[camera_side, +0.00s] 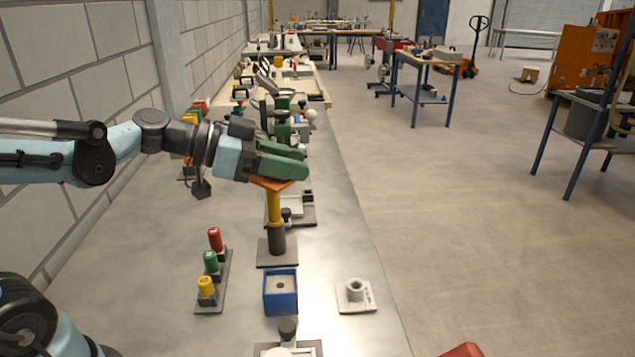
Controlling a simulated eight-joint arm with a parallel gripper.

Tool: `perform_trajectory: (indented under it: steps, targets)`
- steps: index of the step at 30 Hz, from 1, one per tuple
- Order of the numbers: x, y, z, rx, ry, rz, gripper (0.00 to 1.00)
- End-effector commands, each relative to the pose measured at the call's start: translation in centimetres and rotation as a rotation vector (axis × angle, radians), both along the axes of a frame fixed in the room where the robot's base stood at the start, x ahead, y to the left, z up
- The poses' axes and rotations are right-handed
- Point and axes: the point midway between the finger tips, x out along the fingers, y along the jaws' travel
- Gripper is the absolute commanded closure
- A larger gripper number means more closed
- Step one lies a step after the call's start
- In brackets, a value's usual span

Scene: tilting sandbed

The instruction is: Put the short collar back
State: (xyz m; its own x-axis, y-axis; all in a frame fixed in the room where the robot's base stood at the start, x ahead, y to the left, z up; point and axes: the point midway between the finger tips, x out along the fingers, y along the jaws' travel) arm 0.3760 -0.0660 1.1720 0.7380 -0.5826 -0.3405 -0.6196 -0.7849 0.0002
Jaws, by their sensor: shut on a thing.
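My gripper (292,162), with green fingers, is at the upper middle of the side view. It is shut at the orange top (272,184) of an upright yellow piece (273,208); the fingers hide much of the grip. The yellow piece runs down into a dark grey cylinder (278,240) on a flat dark base (263,254). I cannot tell for certain which piece the task calls the short collar.
A blue sand-filled box (281,307) with a dark hole in its middle stands in front of the dark base. A rack (221,286) at left carries red, green and yellow cylinders. More fixtures stand behind my gripper. The bench is bare between rack and box.

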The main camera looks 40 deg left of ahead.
Motion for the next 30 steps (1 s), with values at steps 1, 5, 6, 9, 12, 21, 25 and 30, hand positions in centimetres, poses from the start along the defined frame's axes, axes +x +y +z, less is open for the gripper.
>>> perform_trajectory:
  steps: [1,5,6,9,12,21,25,30]
  targets:
    - [-0.4,-1.2,-0.9,-0.001,0.001,-0.07,0.95]
    - [-2.6,-4.5,-3.3,0.0,0.0,-0.281,0.95]
    - [-3.5,-5.5,-4.0,0.0,-0.001,-0.352,0.95]
    - [-6.1,-7.7,-5.6,0.001,-0.001,-0.529,0.95]
    - [-8.8,-9.3,-6.9,0.0,-0.002,-0.686,0.95]
    - [-12.8,-10.8,-8.3,0.002,-0.001,-0.902,0.95]
    - [-12.9,-10.8,-8.4,0.002,0.0,-0.907,0.95]
    - [-12.9,-10.8,-8.4,0.002,0.001,-0.904,0.95]
